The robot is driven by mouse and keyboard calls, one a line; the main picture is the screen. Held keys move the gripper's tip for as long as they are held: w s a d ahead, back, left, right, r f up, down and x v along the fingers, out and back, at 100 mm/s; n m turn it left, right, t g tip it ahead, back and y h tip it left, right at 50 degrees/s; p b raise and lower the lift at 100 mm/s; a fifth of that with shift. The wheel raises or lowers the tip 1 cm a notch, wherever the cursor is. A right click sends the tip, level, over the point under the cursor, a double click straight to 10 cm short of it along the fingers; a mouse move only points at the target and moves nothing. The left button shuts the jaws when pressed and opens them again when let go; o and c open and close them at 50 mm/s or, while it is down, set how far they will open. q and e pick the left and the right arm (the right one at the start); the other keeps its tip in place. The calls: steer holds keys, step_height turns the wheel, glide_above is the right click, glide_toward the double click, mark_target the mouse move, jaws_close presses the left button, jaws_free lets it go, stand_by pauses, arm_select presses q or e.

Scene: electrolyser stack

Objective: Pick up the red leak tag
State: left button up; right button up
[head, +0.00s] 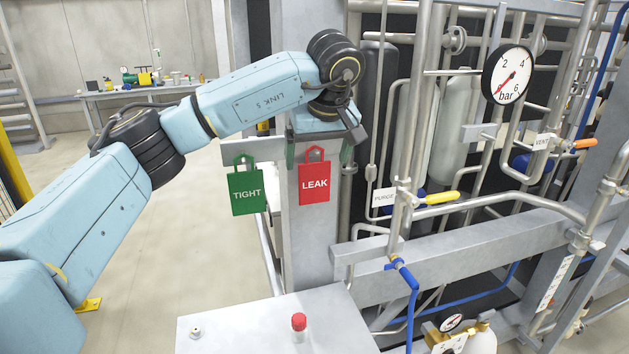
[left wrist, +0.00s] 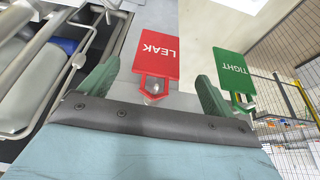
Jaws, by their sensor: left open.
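The red leak tag (head: 314,188), a flat plate marked LEAK with a loop handle on top, hangs on the front of a grey post. My left gripper (head: 318,156) is just above it, pointing down, its two green fingers apart on either side of the handle. In the left wrist view, the red tag (left wrist: 156,48) and its handle show between the open fingers (left wrist: 153,82), with a round peg end in the handle's loop. I see no finger touching the tag. My right gripper is not in view.
A green tag (head: 247,193) marked TIGHT hangs close by on the left; in the left wrist view (left wrist: 233,72) it is close beside one finger. Pipes, a yellow valve handle (head: 442,198) and a pressure gauge (head: 507,75) crowd the right. A grey surface (head: 250,325) lies below.

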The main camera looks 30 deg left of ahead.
mark_target(316, 169)
arm_select(q)
steer(key=p+x, duration=0.1)
steer(key=x, duration=0.4)
steer(key=shift+w+a+f, duration=0.2)
steer(key=shift+w+f, duration=0.05)
steer(key=shift+f, duration=0.1)
steer(key=c, duration=1.1)
steer(key=shift+r, duration=0.1)
steer(key=shift+d+r, duration=0.1)
steer(key=shift+r, duration=0.5)
steer(key=s+d+b, duration=0.1)
steer(key=s+d, duration=0.2)
steer(key=d, duration=0.1)
steer(key=s+d+b, duration=0.1)
steer(key=s+d, duration=0.3)
steer(key=d, duration=0.1)
steer(key=s+d+b, duration=0.1)
steer(key=s+d, duration=0.3)
steer(key=shift+s+d+r+b, duration=0.1)
steer(key=shift+s+d+b, duration=0.15)
steer(key=shift+d+b, duration=0.15)
